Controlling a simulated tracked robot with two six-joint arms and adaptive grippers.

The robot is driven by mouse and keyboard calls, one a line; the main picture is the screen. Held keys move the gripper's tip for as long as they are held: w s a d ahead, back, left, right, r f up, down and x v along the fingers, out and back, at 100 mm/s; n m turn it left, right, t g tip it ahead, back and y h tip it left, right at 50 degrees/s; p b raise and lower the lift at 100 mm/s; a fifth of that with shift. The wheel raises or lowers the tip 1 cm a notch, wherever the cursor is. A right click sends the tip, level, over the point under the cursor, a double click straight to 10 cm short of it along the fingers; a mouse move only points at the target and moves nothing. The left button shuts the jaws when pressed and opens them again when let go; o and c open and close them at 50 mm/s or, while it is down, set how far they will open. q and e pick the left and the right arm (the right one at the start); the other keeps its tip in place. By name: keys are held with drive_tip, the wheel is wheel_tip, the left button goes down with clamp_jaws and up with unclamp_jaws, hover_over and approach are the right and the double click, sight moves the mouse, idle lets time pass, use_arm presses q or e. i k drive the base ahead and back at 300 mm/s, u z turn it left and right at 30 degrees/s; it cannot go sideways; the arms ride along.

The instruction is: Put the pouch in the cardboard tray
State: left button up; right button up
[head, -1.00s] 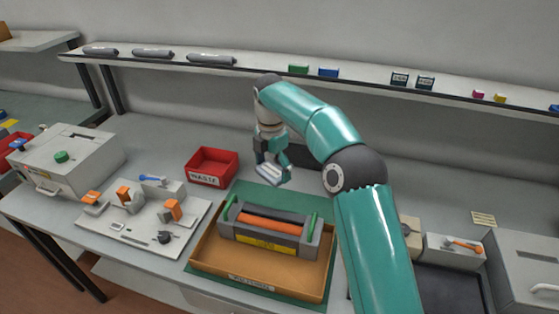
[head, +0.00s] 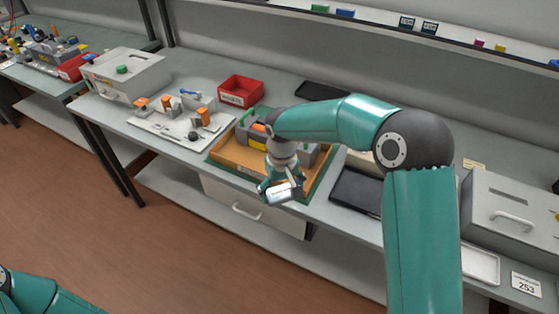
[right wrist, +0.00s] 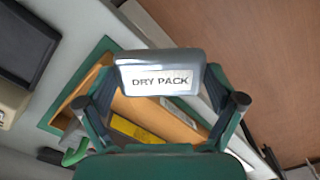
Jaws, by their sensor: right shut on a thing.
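The pouch (right wrist: 158,78) is a small silvery-white packet labelled DRY PACK. My right gripper (right wrist: 160,95) is shut on it, with a finger on each side. In the head view the pouch (head: 284,193) hangs in my right gripper (head: 280,186) in front of the tray's near edge. The cardboard tray (head: 231,159) lies on a green mat on the bench and holds a toner cartridge (head: 309,151). My right arm hides part of the tray and cartridge. Of my left arm, only a teal part shows at the lower left; its gripper is out of view.
A red WASTE bin (head: 240,91) stands behind the tray. A pale board with orange-tipped fixtures (head: 170,127) lies to its left. A dark pad (head: 357,190) and a grey box (head: 508,215) are on the right. The floor in front of the bench is clear.

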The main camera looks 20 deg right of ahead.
sight(262, 168)
drive_tip(key=k, duration=1.1)
drive_tip(key=u, duration=0.45)
drive_tip(key=i, duration=1.8)
drive_tip(key=z, duration=0.45)
